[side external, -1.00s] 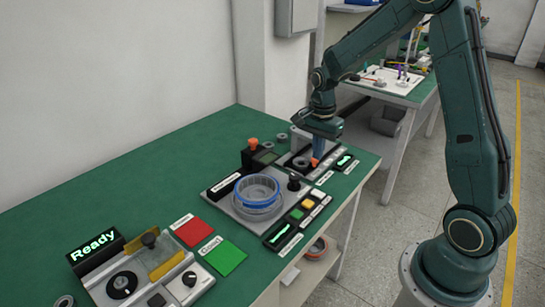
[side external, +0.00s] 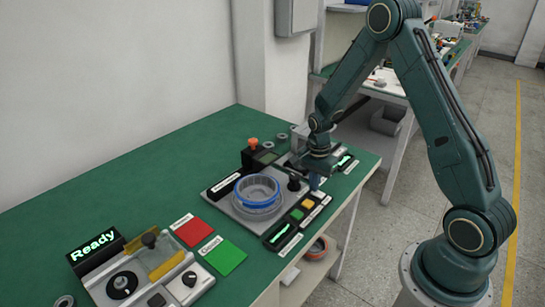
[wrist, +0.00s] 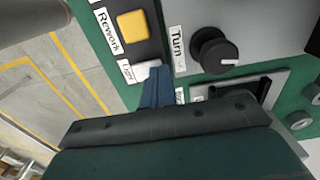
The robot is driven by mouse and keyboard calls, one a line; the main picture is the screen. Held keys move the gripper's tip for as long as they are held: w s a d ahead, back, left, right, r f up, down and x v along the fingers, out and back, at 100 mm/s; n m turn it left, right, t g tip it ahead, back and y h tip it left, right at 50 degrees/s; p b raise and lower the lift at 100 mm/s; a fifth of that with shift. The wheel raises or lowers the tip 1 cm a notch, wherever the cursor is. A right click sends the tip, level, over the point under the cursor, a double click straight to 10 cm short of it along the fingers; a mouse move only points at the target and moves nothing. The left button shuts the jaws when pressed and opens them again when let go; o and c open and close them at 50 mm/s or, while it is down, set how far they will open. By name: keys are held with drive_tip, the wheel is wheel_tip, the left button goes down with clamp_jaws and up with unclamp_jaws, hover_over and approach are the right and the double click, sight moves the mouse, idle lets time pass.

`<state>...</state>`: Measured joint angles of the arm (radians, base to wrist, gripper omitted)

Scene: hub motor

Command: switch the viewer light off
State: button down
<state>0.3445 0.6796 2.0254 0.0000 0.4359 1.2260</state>
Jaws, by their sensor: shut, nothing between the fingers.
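My gripper (side external: 314,184) is shut and empty, its blue fingers pointing down at the far end of the button strip. In the wrist view its fingertips (wrist: 156,74) overlap the right edge of a white button (wrist: 146,70); I cannot tell whether they touch it. The white button is mostly hidden by the gripper in the side view. I cannot tell the viewer light's state.
A black knob (wrist: 212,51) labelled Turn stands right of the fingers. A clear ring with a blue band (side external: 257,192) sits on the grey station. A green button (side external: 297,214), red pad (side external: 193,232), green pad (side external: 222,256) and lit Ready sign (side external: 95,244) lie nearer the camera.

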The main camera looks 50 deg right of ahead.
drive_tip(key=shift+f, duration=0.1)
idle(0.3)
drive_tip(key=shift+f, duration=0.15)
drive_tip(key=shift+s, duration=0.15)
drive_tip(key=shift+s+r, duration=0.3)
drive_tip(key=shift+s, duration=0.25)
drive_tip(key=shift+r, duration=0.2)
idle(0.4)
wheel_tip(320, 180, up, 14)
drive_tip(key=w, duration=0.2)
drive_tip(key=shift+f, duration=0.2)
idle(0.3)
